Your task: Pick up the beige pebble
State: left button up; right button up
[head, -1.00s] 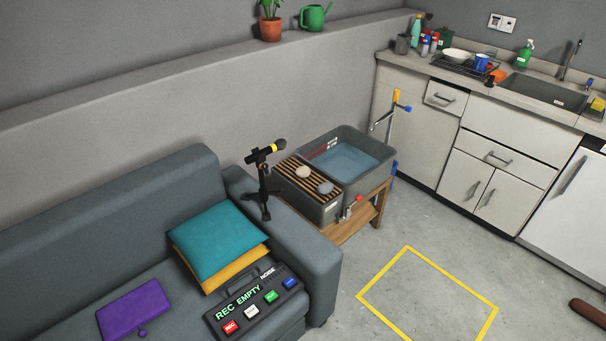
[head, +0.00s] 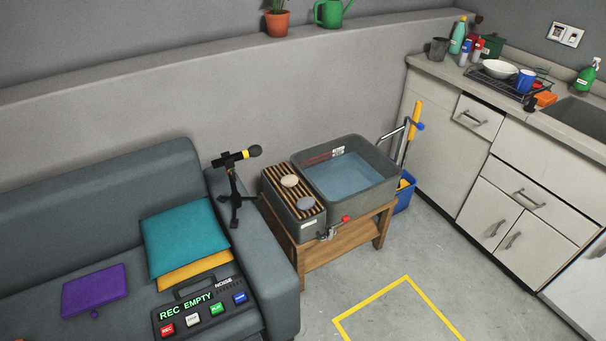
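The beige pebble (head: 290,181) lies on the brown slatted rack (head: 277,176) at the left end of the grey water basin. A grey-blue pebble (head: 305,203) lies on the same rack, just nearer to me. The two pebbles look apart. Neither of my grippers shows in the head view, so nothing is seen touching the beige pebble.
The basin (head: 384,194) holds water and stands on a wooden table (head: 345,241). A microphone on a stand (head: 235,188) is left of the rack, by the sofa arm (head: 262,262). A red-handled tap (head: 345,219) sticks out in front. Grey floor with a yellow outline (head: 375,300) is clear.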

aim_at(289, 181)
jog(key=i+l+u, duration=0.1)
jog(key=l, duration=0.35)
jog(key=i+l+u, duration=0.15)
jog(key=l, duration=0.3)
jog(key=i+l+u, duration=0.1)
jog(key=l, duration=0.4)
jog(key=i+l+u, duration=0.1)
jog(key=l, duration=0.35)
jog(key=i+l+u, duration=0.1)
jog(key=l, duration=0.4)
jog(key=i, duration=0.1)
